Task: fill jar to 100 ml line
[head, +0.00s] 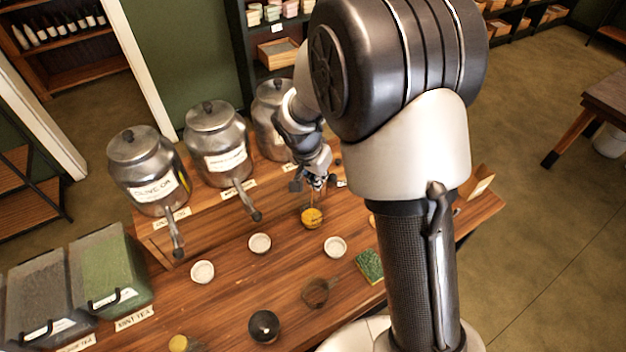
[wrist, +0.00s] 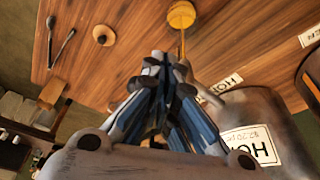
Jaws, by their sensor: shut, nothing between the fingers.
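A glass jar (head: 312,218) with amber-yellow contents stands on the wooden counter; its marking lines are too small to read. In the wrist view the amber contents show as a round patch (wrist: 182,14), with a thin amber strand (wrist: 183,42) leading from it toward my fingers. The third metal bucket (head: 268,118) is partly hidden by my arm; its label begins "HON" in the wrist view (wrist: 250,147). My gripper (head: 316,180) is above and behind the jar, beside this bucket. Its fingers (wrist: 160,62) are shut and empty.
Two more metal buckets, one labelled olive oil (head: 150,175) and another (head: 216,145), stand left with spouts over the counter. Small white bowls (head: 260,243), a dark round item (head: 264,326), a brown ring-shaped item (head: 316,292) and a green sponge (head: 369,265) lie in front. Tea bins (head: 110,270) stand left.

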